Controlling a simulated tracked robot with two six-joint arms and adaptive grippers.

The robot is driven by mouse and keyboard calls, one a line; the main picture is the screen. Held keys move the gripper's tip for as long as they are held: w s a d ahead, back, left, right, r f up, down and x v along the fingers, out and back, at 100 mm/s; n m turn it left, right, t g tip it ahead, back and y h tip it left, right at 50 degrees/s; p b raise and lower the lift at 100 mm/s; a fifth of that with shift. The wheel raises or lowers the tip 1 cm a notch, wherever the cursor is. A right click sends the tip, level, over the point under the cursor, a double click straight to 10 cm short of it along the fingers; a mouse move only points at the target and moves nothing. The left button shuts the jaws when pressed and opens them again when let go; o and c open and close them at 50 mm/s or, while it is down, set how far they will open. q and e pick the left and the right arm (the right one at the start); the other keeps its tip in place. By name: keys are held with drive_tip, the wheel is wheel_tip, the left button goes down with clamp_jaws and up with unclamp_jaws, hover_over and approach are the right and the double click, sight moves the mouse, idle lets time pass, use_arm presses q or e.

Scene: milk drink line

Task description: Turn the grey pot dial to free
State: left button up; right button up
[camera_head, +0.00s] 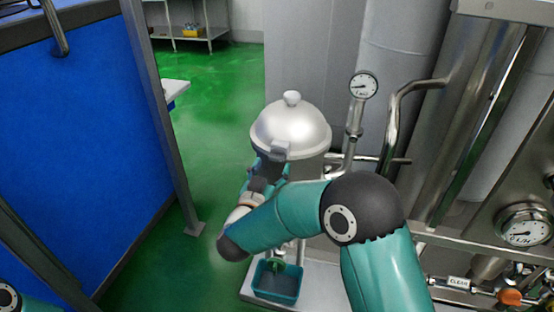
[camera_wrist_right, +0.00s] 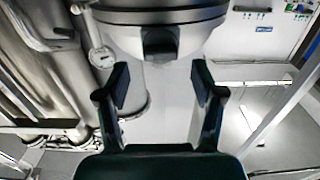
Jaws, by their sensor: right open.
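The grey pot (camera_head: 308,150) stands upright in the middle of the head view, under a domed lid (camera_head: 290,125) with a round knob on top. A small grey block, which looks like the pot dial (camera_head: 280,149), sits at the near side just under the lid. In the right wrist view the dial (camera_wrist_right: 160,42) is a dark block below the pot's rim. My right gripper (camera_head: 268,167) is just below the dial, its fingers partly hidden in the head view. Its fingers (camera_wrist_right: 161,84) are open and empty, apart from the dial. No dial marking is legible. My left gripper is out of view.
Pipes and a pressure gauge (camera_head: 363,85) stand close right of the pot, with a larger gauge (camera_head: 524,226) further right. A teal bin (camera_head: 277,283) sits below my right forearm. A blue panel (camera_head: 80,130) and grey post are at left. Green floor (camera_head: 215,110) lies open behind.

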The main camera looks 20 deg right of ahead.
sight(276, 159)
drive_tip(key=shift+x, duration=1.9)
